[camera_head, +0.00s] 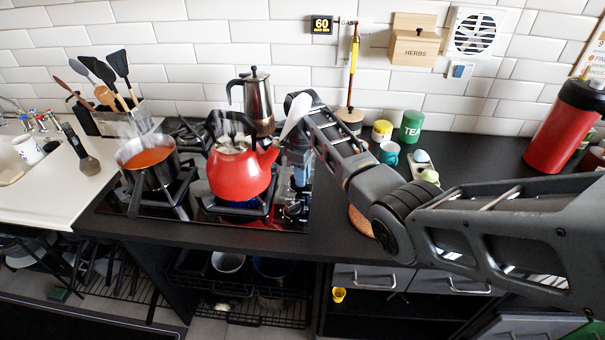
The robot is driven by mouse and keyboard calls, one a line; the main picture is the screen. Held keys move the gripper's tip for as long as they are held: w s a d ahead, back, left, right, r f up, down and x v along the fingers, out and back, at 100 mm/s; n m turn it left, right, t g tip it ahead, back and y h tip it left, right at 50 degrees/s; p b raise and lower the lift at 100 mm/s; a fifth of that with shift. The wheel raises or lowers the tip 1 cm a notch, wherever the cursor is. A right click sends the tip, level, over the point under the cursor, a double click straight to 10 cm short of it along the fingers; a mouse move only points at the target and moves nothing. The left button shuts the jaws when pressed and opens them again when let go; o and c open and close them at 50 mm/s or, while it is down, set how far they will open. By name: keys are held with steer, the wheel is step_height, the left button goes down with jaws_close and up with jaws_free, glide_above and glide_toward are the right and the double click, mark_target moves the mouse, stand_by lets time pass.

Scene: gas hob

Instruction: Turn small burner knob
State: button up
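The gas hob (118,208) has a black glass top. Its knobs (294,209) sit in a column along its right side, small and partly covered by my gripper. My gripper (297,190) points down over this knob column, just right of the red kettle (238,172). I cannot tell which knob is the small burner's, nor whether the fingers touch one. The fingertips are too small and dark to show their opening. A blue flame shows under the kettle.
A pot of orange soup (149,160) steams on the left burner. A moka pot (258,100) stands behind the kettle. My arm comes in from the right across the dark counter. Cups, a green tea tin (411,127) and a red flask (560,130) stand right.

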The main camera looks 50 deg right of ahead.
jaws_close()
steer(key=shift+r, duration=0.1)
steer(key=shift+a+r+m+p, duration=0.1)
steer(key=shift+a+m+p, duration=0.1)
steer(key=shift+m+p, duration=0.8)
steer(key=m+p, duration=0.1)
steer(key=m, duration=0.1)
steer(key=shift+a+m, duration=0.15)
steer(key=shift+m, duration=0.25)
steer(key=m, duration=0.5)
steer(key=shift+w+a, duration=0.1)
steer(key=shift+a, duration=0.2)
steer(key=shift+m, duration=0.4)
steer(key=shift+o, duration=1.4)
jaws_free()
